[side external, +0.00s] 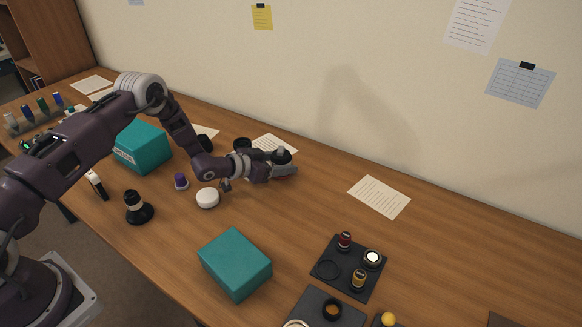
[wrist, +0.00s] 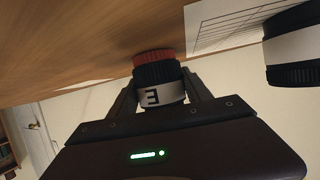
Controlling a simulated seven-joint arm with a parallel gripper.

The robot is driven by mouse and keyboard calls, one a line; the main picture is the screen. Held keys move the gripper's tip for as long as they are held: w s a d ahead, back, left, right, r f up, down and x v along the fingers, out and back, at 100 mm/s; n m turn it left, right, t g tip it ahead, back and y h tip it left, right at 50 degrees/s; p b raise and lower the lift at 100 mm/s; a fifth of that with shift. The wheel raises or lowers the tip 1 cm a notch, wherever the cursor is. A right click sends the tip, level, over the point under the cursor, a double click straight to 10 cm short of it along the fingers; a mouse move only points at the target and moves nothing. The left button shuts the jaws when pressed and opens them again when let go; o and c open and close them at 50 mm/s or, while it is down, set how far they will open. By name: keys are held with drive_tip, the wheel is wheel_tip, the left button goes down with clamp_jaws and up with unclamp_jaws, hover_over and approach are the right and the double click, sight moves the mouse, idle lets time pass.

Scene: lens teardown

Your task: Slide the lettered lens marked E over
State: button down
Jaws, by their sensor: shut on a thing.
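The lens marked E (wrist: 161,95) is a short black cylinder with a white band bearing a black letter E and a red end. In the wrist view it sits between the two fingers of my gripper (wrist: 160,80), which is shut on it. In the side view my gripper (side external: 287,170) is low over the back part of the desk, near a sheet of paper (side external: 268,141). The lens is mostly hidden there by the fingers. Whether it touches the desk is unclear.
Another black lens with a white band (wrist: 291,48) stands close to the right in the wrist view. A white round cap (side external: 207,198), a purple-topped piece (side external: 181,181) and a teal box (side external: 235,264) lie nearer. A dark tray (side external: 343,285) is at front right. Desk between is clear.

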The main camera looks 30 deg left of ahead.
drive_tip(key=shift+a, duration=0.75)
drive_tip(key=shift+c, duration=2)
unclamp_jaws()
wheel_tip(320, 180, up, 10)
drive_tip(key=shift+r, duration=0.1)
